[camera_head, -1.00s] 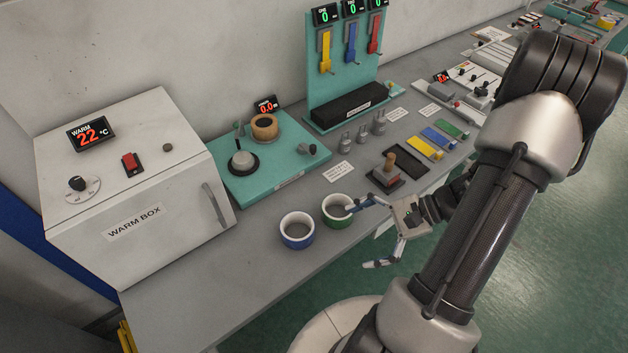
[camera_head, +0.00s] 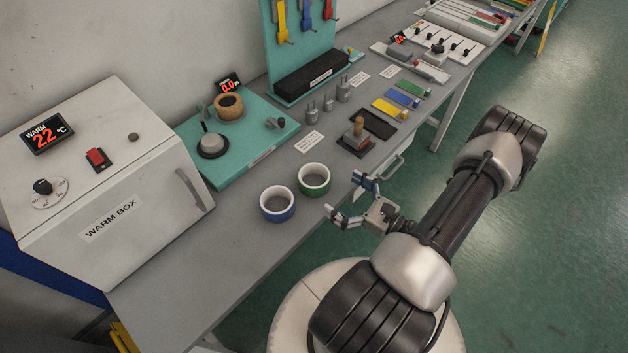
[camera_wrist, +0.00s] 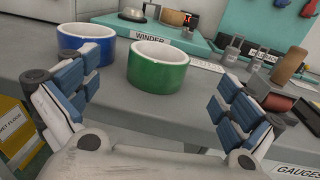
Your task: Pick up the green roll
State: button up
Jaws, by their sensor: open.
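The green roll (camera_head: 314,180) stands on the grey bench near its front edge, its open white-lined top facing up. The blue roll (camera_head: 277,205) stands just left of it. My gripper (camera_head: 348,199) is open and empty, in front of the green roll at the bench edge. In the wrist view the green roll (camera_wrist: 158,65) lies ahead, between the two spread fingers (camera_wrist: 155,105) and apart from both. The blue roll (camera_wrist: 86,46) shows there behind the left finger.
A white warm box (camera_head: 100,190) stands at the left. The teal winder base (camera_head: 238,145) is behind the rolls. A wooden-handled tool (camera_head: 356,137) sits right of the green roll. Bench space (camera_head: 235,260) in front of the blue roll is clear.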

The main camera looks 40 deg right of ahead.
aim_at(303, 169)
jog(key=w, duration=0.3)
jog(key=w+a+b, duration=0.1)
jog(key=w, duration=0.5)
jog(key=shift+a+b, duration=0.3)
jog(key=c, duration=1.2)
jog(key=shift+r, duration=0.1)
notch_tip(303, 169, up, 20)
jog(key=p, duration=0.6)
